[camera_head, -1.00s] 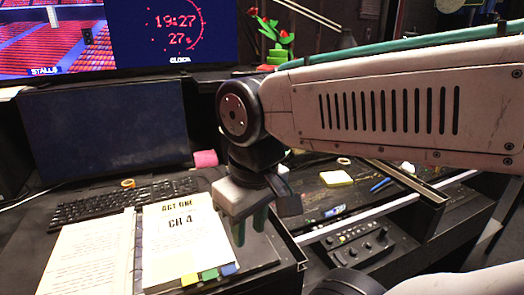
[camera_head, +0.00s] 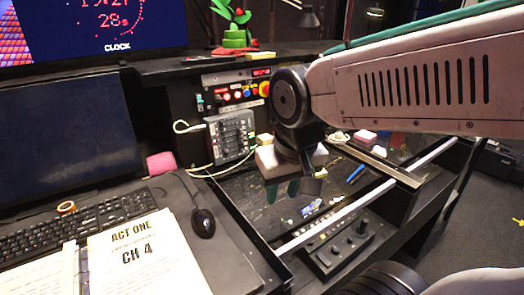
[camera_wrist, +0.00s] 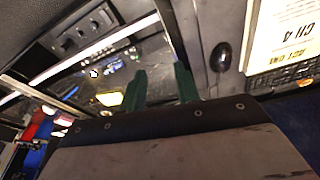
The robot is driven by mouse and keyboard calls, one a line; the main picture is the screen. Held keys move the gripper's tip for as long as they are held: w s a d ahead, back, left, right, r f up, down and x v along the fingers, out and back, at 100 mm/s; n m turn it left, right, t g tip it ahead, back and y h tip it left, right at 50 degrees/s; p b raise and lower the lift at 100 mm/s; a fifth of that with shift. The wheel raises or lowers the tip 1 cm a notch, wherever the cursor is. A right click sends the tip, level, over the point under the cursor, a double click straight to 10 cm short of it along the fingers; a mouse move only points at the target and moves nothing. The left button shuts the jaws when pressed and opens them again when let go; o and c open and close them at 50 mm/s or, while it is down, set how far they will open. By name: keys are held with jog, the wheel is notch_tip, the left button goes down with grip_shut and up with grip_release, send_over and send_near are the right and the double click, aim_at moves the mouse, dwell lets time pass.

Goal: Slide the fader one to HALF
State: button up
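A grey panel with several slider-like controls (camera_head: 231,135) stands upright at the back of the desk, left of my gripper in the head view. I cannot read its labels, so fader one and the HALF mark cannot be picked out. My gripper (camera_head: 294,188) hangs over the dark recessed tray, to the right of and nearer than that panel. In the wrist view its two green fingers (camera_wrist: 160,84) are apart with nothing between them. The grey panel is not clearly seen in the wrist view.
A black box with knobs (camera_head: 346,243) lies in front of the tray; a white rail (camera_head: 330,220) crosses between. A mouse (camera_head: 203,223), keyboard (camera_head: 112,212), open script (camera_head: 140,262) and monitor (camera_head: 62,135) are at left. A button panel (camera_head: 238,93) is behind.

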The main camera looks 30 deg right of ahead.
jog(key=w+d+f+m+t+h, duration=0.1)
jog(key=w+d+f+m+t, duration=0.25)
jog(key=w, duration=0.55)
jog(key=w+d+f+m+t, duration=0.2)
jog(key=w+d+m, duration=0.15)
jog(key=w, duration=0.55)
jog(key=m+t+y, duration=0.1)
jog(key=m+t, duration=0.5)
jog(key=m, duration=0.1)
send_near(244, 152)
jog(key=shift+w+a+f, duration=0.1)
jog(key=shift+w+f, duration=0.2)
jog(key=shift+f, duration=0.4)
jog(key=shift+w+d+f+m+t+y, duration=0.1)
jog(key=shift+f+m+t+y, duration=0.05)
jog(key=shift+m+t, duration=0.35)
jog(key=shift+w+d+f+m+t+y, duration=0.15)
jog(key=shift+m+t, duration=0.25)
jog(key=shift+t, duration=0.05)
jog(key=w, duration=0.5)
jog(key=w+f, duration=0.1)
jog(key=w, duration=0.1)
jog(key=shift+w, duration=0.3)
jog(key=shift+c, duration=0.3)
grip_shut()
